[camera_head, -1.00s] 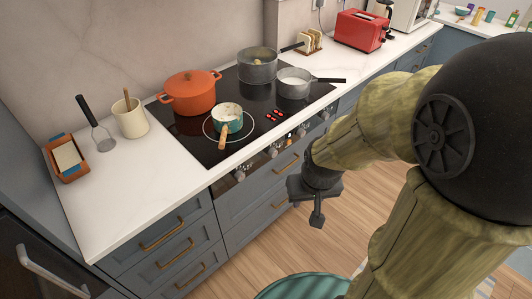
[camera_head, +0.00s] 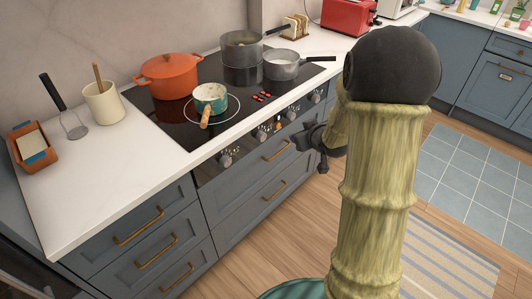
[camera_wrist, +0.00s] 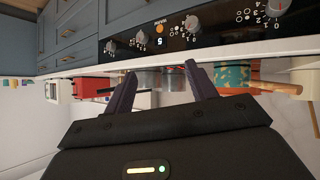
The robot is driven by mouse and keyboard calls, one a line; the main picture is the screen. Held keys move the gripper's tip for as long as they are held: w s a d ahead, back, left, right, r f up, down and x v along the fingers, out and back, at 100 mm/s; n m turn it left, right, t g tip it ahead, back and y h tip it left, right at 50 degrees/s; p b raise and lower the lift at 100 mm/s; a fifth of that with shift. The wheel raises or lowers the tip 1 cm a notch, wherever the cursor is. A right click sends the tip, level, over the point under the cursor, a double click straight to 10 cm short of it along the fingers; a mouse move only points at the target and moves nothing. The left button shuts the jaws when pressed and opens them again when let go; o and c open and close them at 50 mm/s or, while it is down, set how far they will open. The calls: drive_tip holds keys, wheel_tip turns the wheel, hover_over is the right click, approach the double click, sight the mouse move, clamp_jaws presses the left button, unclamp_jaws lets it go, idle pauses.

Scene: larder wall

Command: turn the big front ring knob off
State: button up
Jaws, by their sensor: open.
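The control panel (camera_head: 255,142) on the cooktop's front carries a row of round knobs, among them a nearest left knob (camera_head: 225,158) and a middle knob (camera_head: 262,133). Which one belongs to the big front ring is not labelled legibly. A white ring outline on the black cooktop (camera_head: 190,139) surrounds a teal pan (camera_head: 211,93). My gripper is open and empty, apart from the knobs. In the head view my gripper (camera_head: 305,140) is at the panel's right part, below the worktop edge.
An orange casserole (camera_head: 167,77), a grey pot (camera_head: 241,64) and a grey saucepan (camera_head: 281,68) stand on the cooktop. The teal pan's wooden handle (camera_head: 206,117) points toward the front edge. Drawer handles (camera_head: 277,151) stick out below the panel. Open floor (camera_head: 241,273) lies in front.

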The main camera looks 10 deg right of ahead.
sight(264, 138)
drive_tip(key=w+d+f+n+t+y+b, duration=0.1)
drive_tip(key=f+n+y+b, duration=0.2)
drive_tip(key=f+y+b, duration=0.2)
drive_tip(key=w+d+f+n+t+y+b, duration=0.1)
drive_tip(key=f+y+b, duration=0.4)
drive_tip(key=f, duration=0.6)
drive_tip(key=shift+w+d+f+n+t+y+b, duration=0.15)
drive_tip(key=shift+w+d+n+t+y+b, duration=0.25)
drive_tip(key=shift+w+n+b, duration=0.6)
drive_tip(key=shift+s+a, duration=0.1)
drive_tip(key=shift+s, duration=0.1)
drive_tip(key=shift+w+a, duration=0.1)
drive_tip(key=b+x, duration=0.1)
drive_tip(key=x, duration=1.6)
drive_tip(key=shift+w+b, duration=0.1)
drive_tip(key=shift+b, duration=0.25)
